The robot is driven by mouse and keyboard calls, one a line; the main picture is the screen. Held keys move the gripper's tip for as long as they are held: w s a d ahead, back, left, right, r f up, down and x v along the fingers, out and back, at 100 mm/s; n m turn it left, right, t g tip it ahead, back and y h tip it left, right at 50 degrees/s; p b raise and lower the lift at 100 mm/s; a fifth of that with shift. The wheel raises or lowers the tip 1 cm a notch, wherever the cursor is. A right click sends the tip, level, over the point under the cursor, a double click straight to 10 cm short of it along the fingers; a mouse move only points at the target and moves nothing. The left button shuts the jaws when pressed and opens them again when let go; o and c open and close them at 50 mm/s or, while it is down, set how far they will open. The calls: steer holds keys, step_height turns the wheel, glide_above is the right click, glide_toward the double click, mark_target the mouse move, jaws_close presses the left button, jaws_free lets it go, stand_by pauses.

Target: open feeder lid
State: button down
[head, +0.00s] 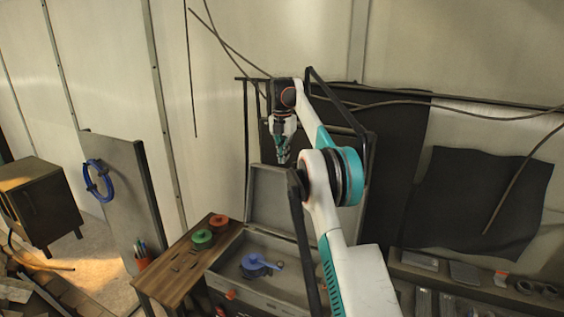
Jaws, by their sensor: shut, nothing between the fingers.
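The feeder is a grey box (222,283) beside a wooden table, with an orange knob or latch on its front. Its lid (262,205) stands raised at the back, leaning near upright, so the box is open. A blue spool-like part (256,266) lies inside. My gripper (282,160) is shut and empty, pointing down near the top edge of the raised lid. I cannot tell whether it touches the lid. My arm hides the right part of the box and lid.
A wooden table (180,262) left of the box carries a green spool (202,237), a red spool (219,220) and small loose parts. A grey panel (130,195) with a blue coil stands left. Dark frame bars surround my arm. A shelf (465,285) with parts is at right.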

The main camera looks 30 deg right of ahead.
steer(key=w+d+r+p, duration=0.1)
steer(key=r+p, duration=0.1)
steer(key=p, duration=0.3)
steer(key=w+d+r+p, duration=0.1)
steer(key=d+p, duration=0.1)
steer(key=p, duration=0.3)
steer(key=shift+w+r, duration=0.1)
steer(key=shift+r, duration=0.25)
steer(key=shift+d, duration=0.1)
steer(key=shift+f, duration=0.15)
